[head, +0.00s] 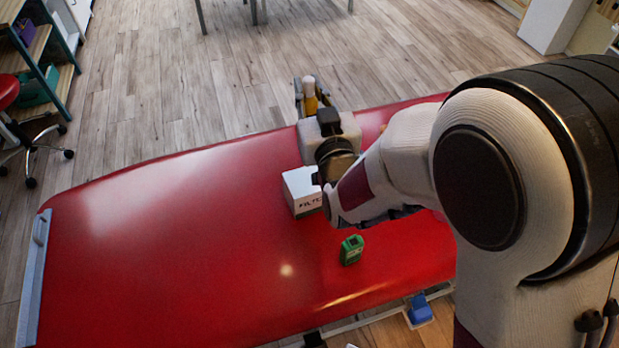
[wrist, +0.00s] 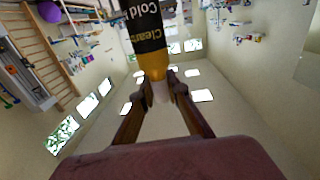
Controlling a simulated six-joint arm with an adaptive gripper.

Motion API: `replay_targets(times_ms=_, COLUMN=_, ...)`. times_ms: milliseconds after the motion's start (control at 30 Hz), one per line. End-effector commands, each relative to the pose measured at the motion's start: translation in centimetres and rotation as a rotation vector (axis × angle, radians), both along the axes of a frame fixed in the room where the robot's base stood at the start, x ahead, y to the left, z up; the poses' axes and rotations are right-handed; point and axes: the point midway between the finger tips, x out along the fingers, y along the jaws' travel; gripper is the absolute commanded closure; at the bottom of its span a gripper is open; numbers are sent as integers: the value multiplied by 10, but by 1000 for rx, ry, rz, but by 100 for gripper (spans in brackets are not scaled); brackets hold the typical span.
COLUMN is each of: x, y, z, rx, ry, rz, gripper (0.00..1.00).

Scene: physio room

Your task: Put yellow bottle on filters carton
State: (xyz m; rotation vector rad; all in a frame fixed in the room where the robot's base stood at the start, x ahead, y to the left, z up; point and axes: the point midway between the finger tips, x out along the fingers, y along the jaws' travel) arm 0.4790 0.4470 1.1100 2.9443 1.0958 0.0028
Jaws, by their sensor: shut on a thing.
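The yellow bottle (head: 310,102) is held in my gripper (head: 310,88), above the far side of the red couch. The bottle is apart from the carton.
The red couch (head: 170,230) is clear across its left part. A small green device (head: 351,250) stands on it in front of the carton, right of it. A shelf and red stool (head: 8,92) stand at the far left on the wooden floor.

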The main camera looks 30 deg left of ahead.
Motion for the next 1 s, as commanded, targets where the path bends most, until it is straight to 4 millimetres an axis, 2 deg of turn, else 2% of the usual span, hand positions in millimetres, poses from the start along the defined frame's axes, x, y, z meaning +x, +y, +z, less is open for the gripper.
replay_targets(times_ms=33, x=2, y=-1, z=-7, rx=-3, ry=3, rz=-3, gripper=100)
replay_targets(times_ms=500, x=2, y=-1, z=-45, rx=-1, ry=2, rz=-3, gripper=100)
replay_targets(times_ms=1000, x=2, y=-1, z=-50, rx=-1, ry=1, rz=-3, gripper=100)
